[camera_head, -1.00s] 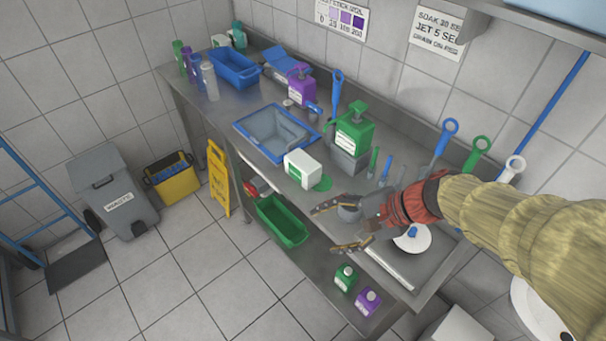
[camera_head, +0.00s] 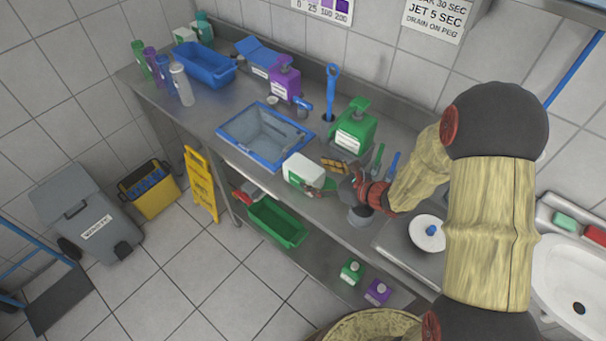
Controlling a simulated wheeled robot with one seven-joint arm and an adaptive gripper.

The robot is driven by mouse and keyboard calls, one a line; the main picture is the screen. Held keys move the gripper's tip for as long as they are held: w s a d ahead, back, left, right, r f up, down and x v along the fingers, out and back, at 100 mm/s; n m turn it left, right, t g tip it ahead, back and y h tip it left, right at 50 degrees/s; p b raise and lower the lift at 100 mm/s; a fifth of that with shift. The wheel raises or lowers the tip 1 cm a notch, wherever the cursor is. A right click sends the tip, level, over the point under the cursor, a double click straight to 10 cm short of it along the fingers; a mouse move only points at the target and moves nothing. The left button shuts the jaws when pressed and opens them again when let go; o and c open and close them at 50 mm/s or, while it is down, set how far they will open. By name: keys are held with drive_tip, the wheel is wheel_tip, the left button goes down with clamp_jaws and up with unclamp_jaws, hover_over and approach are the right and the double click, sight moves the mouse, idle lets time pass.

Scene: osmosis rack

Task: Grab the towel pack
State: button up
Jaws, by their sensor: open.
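The white pack with a green patch at its end, which looks like the towel pack (camera_head: 298,167), lies on the steel counter in front of the blue-rimmed basin. My gripper (camera_head: 321,176) is open at the pack's right end. One finger shows on the far side and the other by its near right corner. The fingers and wrist partly hide that end and the green patch. I cannot tell whether either finger touches the pack.
A green pump jug (camera_head: 354,132) stands close behind my gripper. The blue-rimmed basin (camera_head: 236,126) is left of the pack. A round white lidded item (camera_head: 421,243) and green and blue brushes (camera_head: 391,168) are to the right. A green tray (camera_head: 276,237) sits on the lower shelf.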

sight(306, 170)
drive_tip(key=b+x, duration=0.1)
drive_tip(key=x, duration=0.4)
drive_tip(key=shift+w, duration=0.15)
drive_tip(key=c, duration=1.4)
drive_tip(key=shift+o, duration=0.2)
drive_tip(key=shift+r, duration=0.1)
